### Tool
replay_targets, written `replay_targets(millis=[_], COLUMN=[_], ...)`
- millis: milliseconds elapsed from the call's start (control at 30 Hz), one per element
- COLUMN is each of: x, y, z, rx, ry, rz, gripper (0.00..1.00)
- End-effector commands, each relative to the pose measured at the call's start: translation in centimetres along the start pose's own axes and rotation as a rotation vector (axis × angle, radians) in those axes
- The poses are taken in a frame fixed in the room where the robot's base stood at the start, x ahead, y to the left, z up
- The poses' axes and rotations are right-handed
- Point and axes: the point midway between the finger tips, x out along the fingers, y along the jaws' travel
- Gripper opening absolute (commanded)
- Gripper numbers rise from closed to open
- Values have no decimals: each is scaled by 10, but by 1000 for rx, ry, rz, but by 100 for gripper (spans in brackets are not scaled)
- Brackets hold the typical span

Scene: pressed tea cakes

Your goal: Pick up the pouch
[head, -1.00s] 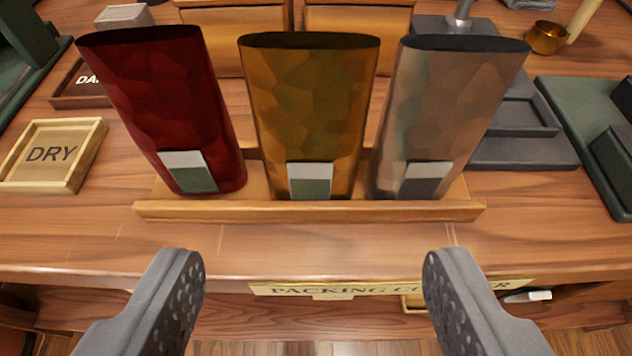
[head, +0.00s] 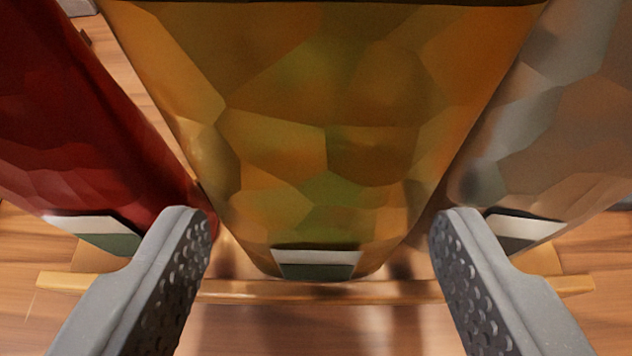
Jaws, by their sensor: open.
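A gold-orange pouch (head: 330,140) with a crinkled surface stands upright in the middle of the head view. It has a white and green label (head: 316,263) near its bottom. A dark red pouch (head: 80,130) stands to its left and a silver-grey pouch (head: 570,120) to its right, both cut off by the frame. My gripper (head: 325,228) is open and empty. Its two fingers appear one on each side of the gold pouch's lower part, overlapping the edges of the red and silver pouches in the picture. I cannot tell whether the fingers touch any pouch.
A wooden rack (head: 330,291) with a low front lip holds the pouches on the wooden counter (head: 290,330). The side pouches leave narrow gaps beside the gold pouch. A small part of a grey object (head: 77,7) shows at the upper left.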

Motion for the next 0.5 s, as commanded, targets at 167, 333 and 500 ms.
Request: replay_targets(millis=[167,333,500], x=[22,38,40], y=[-1,-1,-1], z=[2,3,2], rx=[-1,0,-1], ry=[3,0,1], rz=[0,1,0], gripper=[60,60,60])
